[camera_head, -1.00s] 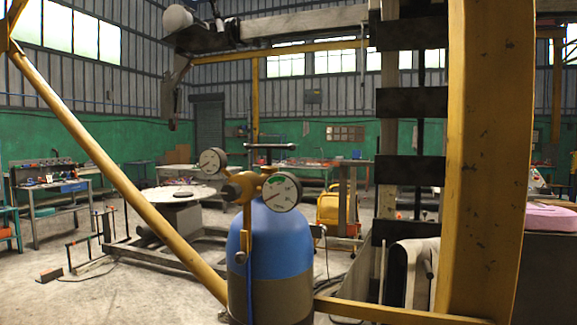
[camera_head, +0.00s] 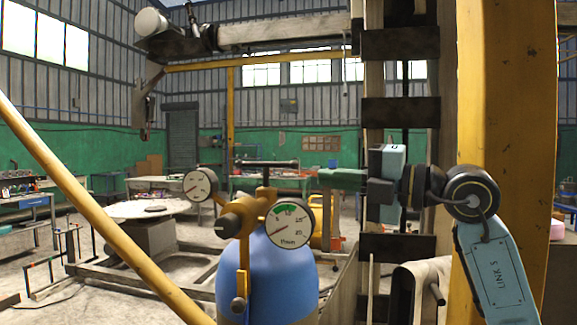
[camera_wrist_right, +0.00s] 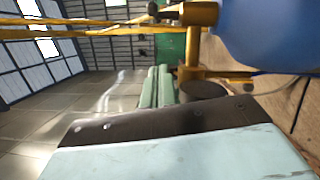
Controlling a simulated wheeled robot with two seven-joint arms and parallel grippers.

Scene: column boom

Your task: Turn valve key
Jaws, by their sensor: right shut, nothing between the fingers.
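The valve key (camera_head: 266,163) is a dark T-shaped bar, lying level on top of the brass valve (camera_head: 238,216) of a blue gas cylinder (camera_head: 266,272). My right gripper (camera_head: 322,178) reaches in from the right, its green fingers shut and empty. They point left at the key, at nearly its height in the picture, with a gap between. In the right wrist view the shut fingers (camera_wrist_right: 157,86) show beside the brass valve (camera_wrist_right: 198,40) and the blue cylinder (camera_wrist_right: 275,30). My left gripper is not in view.
Two round gauges (camera_head: 201,184) (camera_head: 289,225) flank the valve. A yellow post (camera_head: 505,120) stands right, and a sloping yellow brace (camera_head: 95,215) crosses the left. Dark column brackets (camera_head: 400,112) stand behind my right arm. A round table (camera_head: 145,209) stands behind, left.

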